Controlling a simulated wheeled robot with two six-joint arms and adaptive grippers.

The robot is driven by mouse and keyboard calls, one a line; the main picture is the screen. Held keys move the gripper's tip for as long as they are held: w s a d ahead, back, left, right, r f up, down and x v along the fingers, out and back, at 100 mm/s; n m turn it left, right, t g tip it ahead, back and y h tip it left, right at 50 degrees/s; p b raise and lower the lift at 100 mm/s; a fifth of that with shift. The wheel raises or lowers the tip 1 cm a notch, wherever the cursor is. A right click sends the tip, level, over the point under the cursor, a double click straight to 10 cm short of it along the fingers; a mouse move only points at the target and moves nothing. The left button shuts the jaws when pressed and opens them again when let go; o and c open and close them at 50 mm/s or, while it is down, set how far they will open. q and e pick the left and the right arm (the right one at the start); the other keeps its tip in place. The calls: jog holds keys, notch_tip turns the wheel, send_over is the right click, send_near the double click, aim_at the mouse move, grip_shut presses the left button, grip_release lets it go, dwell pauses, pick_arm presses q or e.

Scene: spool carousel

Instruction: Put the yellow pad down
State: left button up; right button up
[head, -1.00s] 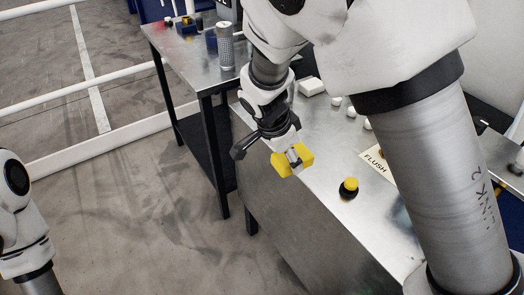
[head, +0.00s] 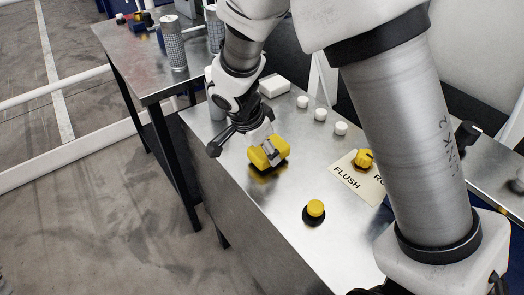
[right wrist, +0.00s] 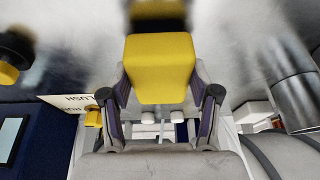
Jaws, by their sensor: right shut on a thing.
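The yellow pad (head: 257,157) is a chunky yellow block with a dark underside, low over the steel bench top (head: 230,190) near its left edge. Its reflection shows in the metal just below it. I cannot tell whether it touches. My right gripper (head: 270,150) is shut on the pad from above. In the right wrist view the pad (right wrist: 160,65) sits between the two fingers (right wrist: 160,98), and a dark and yellow reflection lies beyond it. My left gripper is not in view.
A yellow button on a black base (head: 315,208) stands to the pad's right. Beyond it are a FLUSH label plate (head: 350,180) with a yellow knob (head: 363,160), small white caps (head: 320,114) and a white block (head: 274,85). A second table (head: 135,65) holds metal cylinders (head: 172,43).

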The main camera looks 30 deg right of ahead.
jog(key=shift+a+f, duration=0.1)
jog(key=shift+f, duration=0.35)
jog(key=shift+w, duration=0.15)
jog(key=shift+d, duration=0.2)
jog(key=shift+f, duration=0.15)
jog(key=o, duration=1.2)
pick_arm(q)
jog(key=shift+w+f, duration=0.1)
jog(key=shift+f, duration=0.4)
pick_arm(e)
jog(key=o, duration=0.4)
jog(key=shift+c, duration=0.2)
